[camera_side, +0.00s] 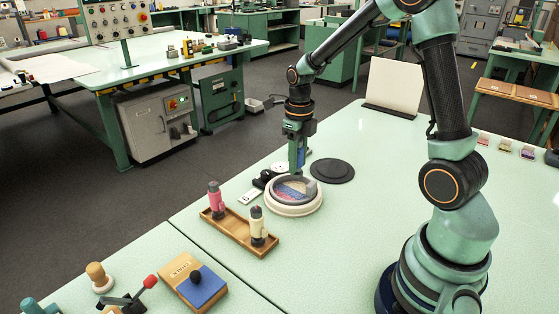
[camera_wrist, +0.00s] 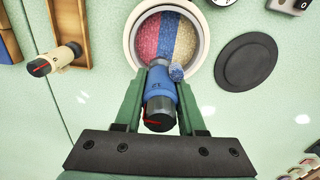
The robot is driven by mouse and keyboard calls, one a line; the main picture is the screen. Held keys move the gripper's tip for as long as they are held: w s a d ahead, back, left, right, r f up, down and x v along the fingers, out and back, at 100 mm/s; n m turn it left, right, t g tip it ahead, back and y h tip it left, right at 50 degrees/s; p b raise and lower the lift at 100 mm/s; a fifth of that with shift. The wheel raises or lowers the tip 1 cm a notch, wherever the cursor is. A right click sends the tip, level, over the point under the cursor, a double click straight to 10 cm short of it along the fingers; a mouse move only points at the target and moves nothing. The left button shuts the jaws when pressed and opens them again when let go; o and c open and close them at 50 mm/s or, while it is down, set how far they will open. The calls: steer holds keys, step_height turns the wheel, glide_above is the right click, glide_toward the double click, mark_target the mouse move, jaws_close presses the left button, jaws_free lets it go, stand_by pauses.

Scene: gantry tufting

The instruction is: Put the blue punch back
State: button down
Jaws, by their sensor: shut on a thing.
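My gripper (camera_side: 297,166) is shut on the blue punch (camera_wrist: 160,92) and holds it upright, tip down, over the round hoop (camera_side: 291,210). The blue punch also shows between the fingers in the side view (camera_side: 301,157). In the wrist view the hoop (camera_wrist: 132,40) holds cloth with pink, yellow and blue stripes. A small speckled blue patch (camera_wrist: 176,72) shows beside the punch. Whether the tip touches the cloth is hidden. The wooden tray (camera_side: 236,229) stands left of the hoop, with a pink punch (camera_side: 214,198) and a cream punch (camera_side: 257,225) and bare wood between them.
A black disc (camera_side: 332,171) lies right of the hoop. A white tag marked 6 (camera_side: 247,198) and a small dark object (camera_side: 263,179) lie close behind it. A wooden block with a blue pad (camera_side: 201,287) sits at the front left.

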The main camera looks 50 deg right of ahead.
steer(key=w+a+r+n, duration=0.3)
steer(key=a+r+n, duration=0.15)
steer(key=a, duration=0.45)
steer(key=w+a+r+n, duration=0.2)
steer(key=a+r+n, duration=0.3)
steer(key=a, duration=0.4)
steer(key=shift+m, duration=0.75)
steer(key=f, duration=1.8)
steer(key=shift+w+d, duration=0.1)
steer(key=shift+d, duration=0.15)
steer(key=shift+f, duration=0.1)
steer(key=c, duration=0.5)
jaws_free()
